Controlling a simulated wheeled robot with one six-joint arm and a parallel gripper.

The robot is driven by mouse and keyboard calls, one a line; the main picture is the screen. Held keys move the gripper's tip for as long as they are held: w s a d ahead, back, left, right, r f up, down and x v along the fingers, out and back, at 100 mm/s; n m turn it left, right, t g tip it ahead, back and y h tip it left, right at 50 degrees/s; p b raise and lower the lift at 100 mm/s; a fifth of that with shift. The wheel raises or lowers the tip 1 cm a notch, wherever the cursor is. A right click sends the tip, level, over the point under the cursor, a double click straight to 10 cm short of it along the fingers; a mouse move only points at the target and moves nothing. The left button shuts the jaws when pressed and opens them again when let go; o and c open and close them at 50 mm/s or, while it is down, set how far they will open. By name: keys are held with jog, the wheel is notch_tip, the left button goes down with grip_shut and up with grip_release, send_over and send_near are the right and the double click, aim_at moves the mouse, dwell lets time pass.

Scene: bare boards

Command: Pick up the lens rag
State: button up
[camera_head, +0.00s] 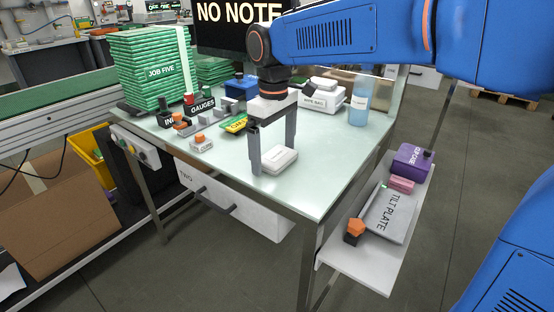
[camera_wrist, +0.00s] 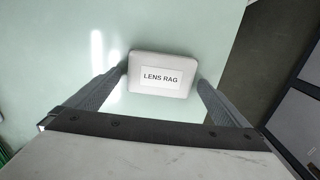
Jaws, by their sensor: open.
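The lens rag (camera_wrist: 161,88) is a small white block with rounded edges, and its label reads LENS RAG in the wrist view. In the head view the lens rag (camera_head: 280,158) lies flat on the pale green tabletop, near the front edge. My gripper (camera_head: 272,160) points down over it with its two grey fingers apart. In the wrist view my gripper (camera_wrist: 161,80) has one finger on each side of the lens rag, near its left and right ends. I cannot tell whether either finger touches it.
Green stacked boards (camera_head: 150,70) stand at the back left. A lower side shelf (camera_head: 355,262) holds the tilt plate (camera_head: 388,215). The tabletop's front right is clear.

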aim_at(273, 154)
jog(key=c, duration=1.2)
notch_tip(273, 154, up, 10)
jog(key=o, duration=0.6)
jog(key=shift+c, duration=0.2)
jog(key=c, duration=0.4)
jog(key=shift+a, duration=0.1)
